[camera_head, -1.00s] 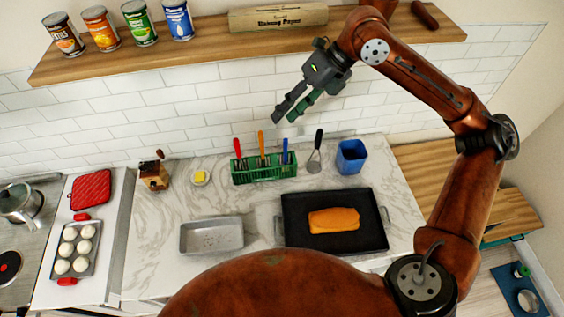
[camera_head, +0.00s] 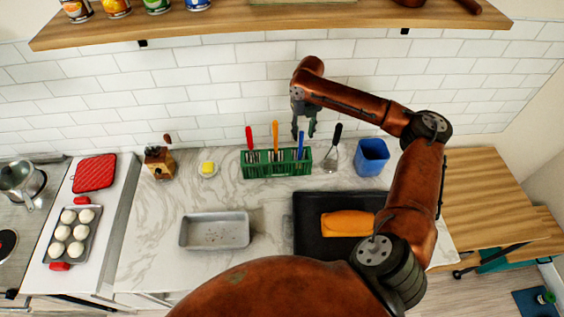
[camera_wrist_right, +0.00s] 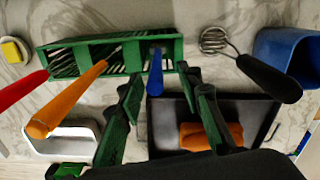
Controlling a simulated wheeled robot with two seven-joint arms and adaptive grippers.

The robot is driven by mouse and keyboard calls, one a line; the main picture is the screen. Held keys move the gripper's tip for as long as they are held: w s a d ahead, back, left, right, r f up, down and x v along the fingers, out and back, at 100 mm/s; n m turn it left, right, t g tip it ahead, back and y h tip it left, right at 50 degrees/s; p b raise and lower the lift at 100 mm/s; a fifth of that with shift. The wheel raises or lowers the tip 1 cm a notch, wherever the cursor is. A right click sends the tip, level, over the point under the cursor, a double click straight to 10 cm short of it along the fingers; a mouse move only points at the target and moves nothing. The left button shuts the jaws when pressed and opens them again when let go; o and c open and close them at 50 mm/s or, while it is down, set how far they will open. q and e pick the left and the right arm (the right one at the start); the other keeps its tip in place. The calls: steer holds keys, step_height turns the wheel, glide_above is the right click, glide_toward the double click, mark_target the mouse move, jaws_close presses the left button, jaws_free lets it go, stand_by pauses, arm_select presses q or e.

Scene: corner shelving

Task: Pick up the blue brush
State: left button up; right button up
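The blue brush (camera_head: 300,142) stands upright at the right end of a green slotted holder (camera_head: 262,171) on the marble counter. Its blue handle (camera_wrist_right: 155,74) shows in the wrist view, between my right gripper's two fingers. My right gripper (camera_head: 304,132) points down above the holder, at the top of the blue handle. Its fingers are apart in the wrist view (camera_wrist_right: 163,80), and I see no contact with the handle. The brush's lower end is partly hidden by the holder. My left gripper is not in view.
An orange-handled tool (camera_head: 275,136) and a red-handled tool (camera_head: 249,138) stand in the same holder. A black-handled whisk (camera_head: 333,148) and a blue bin (camera_head: 371,157) are close on the right. The wooden shelf (camera_head: 230,29) runs above. A dark tray (camera_head: 306,222) lies in front.

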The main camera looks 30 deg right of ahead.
mark_target(301, 147)
steer(key=shift+w+d+f, duration=0.15)
steer(key=shift+f, duration=0.25)
steer(key=shift+w+f, duration=0.1)
steer(key=shift+f, duration=0.3)
steer(key=f, duration=0.4)
steer(key=a+f+p, duration=0.1)
steer(key=f, duration=0.1)
steer(key=shift+s, duration=0.25)
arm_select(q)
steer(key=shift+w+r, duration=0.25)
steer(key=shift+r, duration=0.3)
arm_select(e)
steer(key=shift+f, duration=0.3)
steer(key=shift+c, duration=0.2)
jaws_close()
